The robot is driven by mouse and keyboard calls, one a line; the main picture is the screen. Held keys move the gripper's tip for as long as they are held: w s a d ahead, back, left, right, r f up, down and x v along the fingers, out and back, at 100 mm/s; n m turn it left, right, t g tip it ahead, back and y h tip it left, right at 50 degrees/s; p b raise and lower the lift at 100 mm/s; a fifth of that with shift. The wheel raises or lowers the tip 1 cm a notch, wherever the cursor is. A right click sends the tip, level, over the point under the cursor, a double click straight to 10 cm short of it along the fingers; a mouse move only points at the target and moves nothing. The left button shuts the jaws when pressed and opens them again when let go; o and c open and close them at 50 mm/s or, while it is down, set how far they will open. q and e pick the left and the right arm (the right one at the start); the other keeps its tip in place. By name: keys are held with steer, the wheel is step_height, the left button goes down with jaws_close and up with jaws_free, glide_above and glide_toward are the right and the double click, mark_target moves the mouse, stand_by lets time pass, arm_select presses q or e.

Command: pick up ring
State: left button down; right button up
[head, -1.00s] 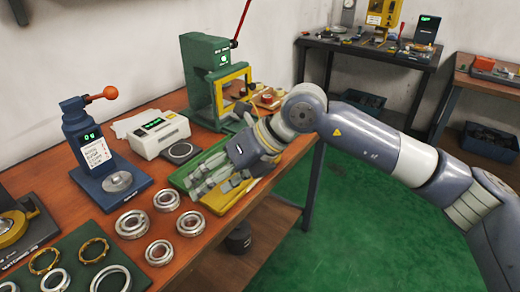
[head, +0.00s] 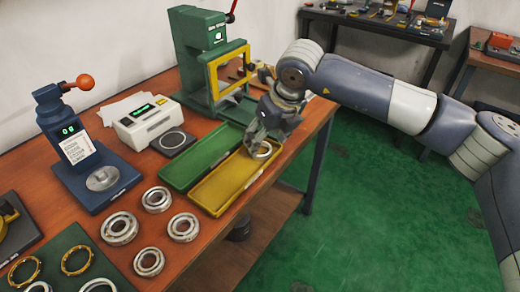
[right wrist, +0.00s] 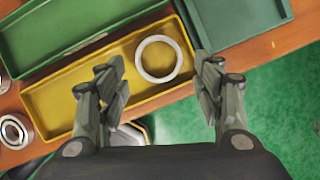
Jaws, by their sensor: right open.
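A pale metal ring (head: 264,155) lies in the right end of the yellow tray (head: 209,206). My right gripper (head: 258,143) points down over that end of the tray and partly hides the ring in the head view. In the right wrist view the ring (right wrist: 158,79) lies flat in the yellow tray (right wrist: 45,105), with its open hole facing up. My right gripper (right wrist: 160,85) is open, with one finger on each side of the ring's position and nothing held. Several bearing rings (head: 119,229) lie on the table at the left. My left gripper is not in view.
A green tray (head: 180,178) lies beside the yellow one. A green press (head: 196,60), a white scale (head: 148,122) and a blue gauge stand (head: 75,150) stand behind. A dark green mat (head: 52,248) with rings is at lower left. The table edge is close to the yellow tray.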

mark_target(261, 150)
steer(key=x, duration=0.4)
steer(key=shift+a, duration=0.1)
steer(key=shift+s+f, duration=0.1)
steer(key=shift+s, duration=0.1)
steer(key=c, duration=0.8)
